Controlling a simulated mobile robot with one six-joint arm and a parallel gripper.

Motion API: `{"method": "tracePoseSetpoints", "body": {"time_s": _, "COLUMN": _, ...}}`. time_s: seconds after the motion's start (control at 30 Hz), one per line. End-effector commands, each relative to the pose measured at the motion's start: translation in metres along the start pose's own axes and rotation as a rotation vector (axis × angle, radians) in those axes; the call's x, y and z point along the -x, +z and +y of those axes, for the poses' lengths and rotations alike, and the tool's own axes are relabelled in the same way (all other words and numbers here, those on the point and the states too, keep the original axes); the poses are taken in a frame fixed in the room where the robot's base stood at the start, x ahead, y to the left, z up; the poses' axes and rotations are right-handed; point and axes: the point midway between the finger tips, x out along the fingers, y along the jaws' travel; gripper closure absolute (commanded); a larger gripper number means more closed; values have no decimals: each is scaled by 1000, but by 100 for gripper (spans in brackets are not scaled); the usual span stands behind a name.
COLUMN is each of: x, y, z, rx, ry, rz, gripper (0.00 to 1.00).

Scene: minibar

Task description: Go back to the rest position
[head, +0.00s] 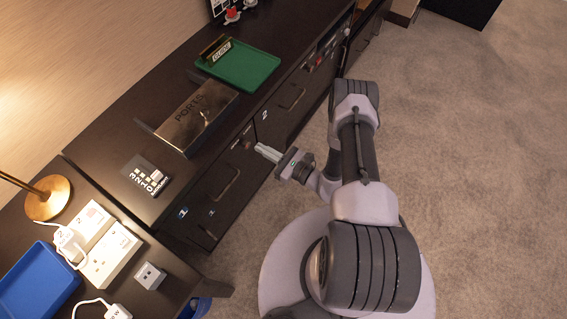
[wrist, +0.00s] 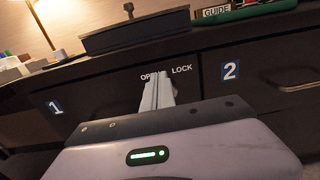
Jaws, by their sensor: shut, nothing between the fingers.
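My gripper (head: 268,153) is shut and empty. In the head view it is in front of the dark cabinet (head: 110,148), close to the drawer fronts. In the wrist view my gripper (wrist: 157,82) points at the cabinet front, just below the words OPEN and LOCK. Its fingers hide part of the front there. Drawer 1 (head: 222,190) is to the left and drawer 2 (head: 285,100) to the right; both look shut. I cannot tell whether the fingertips touch the front.
A brass PORTS box (head: 195,120), a green tray (head: 240,66) with a GUIDE block (head: 216,48), and a black card (head: 147,177) are on the cabinet. White sockets (head: 110,255) and a blue tray (head: 38,285) are on the lower-left desk. Carpet (head: 470,150) is clear to the right.

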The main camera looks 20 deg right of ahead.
Motion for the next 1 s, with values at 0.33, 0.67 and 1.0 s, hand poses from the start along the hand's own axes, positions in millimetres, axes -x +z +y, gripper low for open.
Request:
{"method": "tracePoseSetpoints", "body": {"time_s": 0.33, "x": 72, "y": 3, "z": 0, "rx": -1, "ry": -3, "rz": 1, "gripper": 100}}
{"method": "tracePoseSetpoints", "body": {"time_s": 0.67, "x": 44, "y": 82, "z": -2, "rx": 132, "ry": 264, "rz": -15, "gripper": 100}}
{"method": "tracePoseSetpoints", "body": {"time_s": 1.0, "x": 52, "y": 303, "z": 109, "rx": 819, "ry": 1133, "rz": 247, "gripper": 100}}
